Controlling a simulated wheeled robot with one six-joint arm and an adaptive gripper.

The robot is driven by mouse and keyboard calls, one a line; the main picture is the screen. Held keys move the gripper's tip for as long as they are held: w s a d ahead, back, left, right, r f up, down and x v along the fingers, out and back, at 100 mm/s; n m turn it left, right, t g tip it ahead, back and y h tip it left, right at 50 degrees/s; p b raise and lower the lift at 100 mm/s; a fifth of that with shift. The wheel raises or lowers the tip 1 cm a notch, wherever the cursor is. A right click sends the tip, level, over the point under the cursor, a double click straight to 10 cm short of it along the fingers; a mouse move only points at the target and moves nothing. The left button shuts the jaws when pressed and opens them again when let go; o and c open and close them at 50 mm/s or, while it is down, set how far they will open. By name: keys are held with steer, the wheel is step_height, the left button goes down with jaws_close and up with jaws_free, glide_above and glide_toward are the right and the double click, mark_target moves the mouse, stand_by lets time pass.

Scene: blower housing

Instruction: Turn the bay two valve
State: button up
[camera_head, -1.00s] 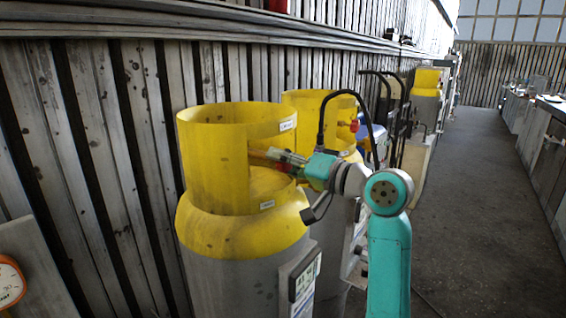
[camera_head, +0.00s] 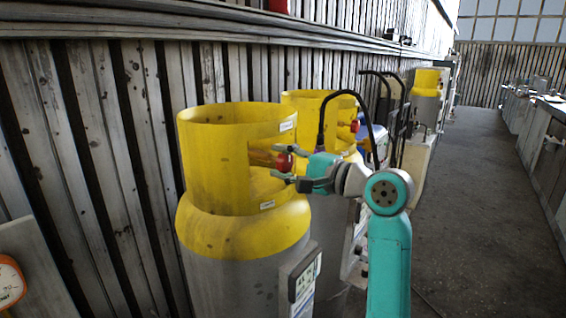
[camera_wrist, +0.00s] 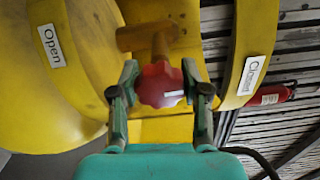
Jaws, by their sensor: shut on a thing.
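A red star-shaped valve knob (camera_head: 284,161) sits on a brass-coloured stem in the opening of the near gas cylinder's yellow collar (camera_head: 212,150). My gripper (camera_head: 278,163) has one finger above the knob and one below it. In the wrist view, the red knob (camera_wrist: 162,84) lies between the green fingers of my gripper (camera_wrist: 162,76), which are shut on its sides. A pale mark shows on the knob's face. An "Open" label (camera_wrist: 52,45) is at the left and a "Closed" label (camera_wrist: 252,75) at the right.
A second yellow-collared cylinder (camera_head: 305,105) stands just behind, with its own red knob (camera_head: 355,126). The corrugated wall (camera_head: 90,150) is close on the left. The floor aisle (camera_head: 470,200) on the right is clear.

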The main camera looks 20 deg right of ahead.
steer(key=shift+m, duration=0.5)
steer(key=o, duration=1.2)
steer(key=v, duration=1.2)
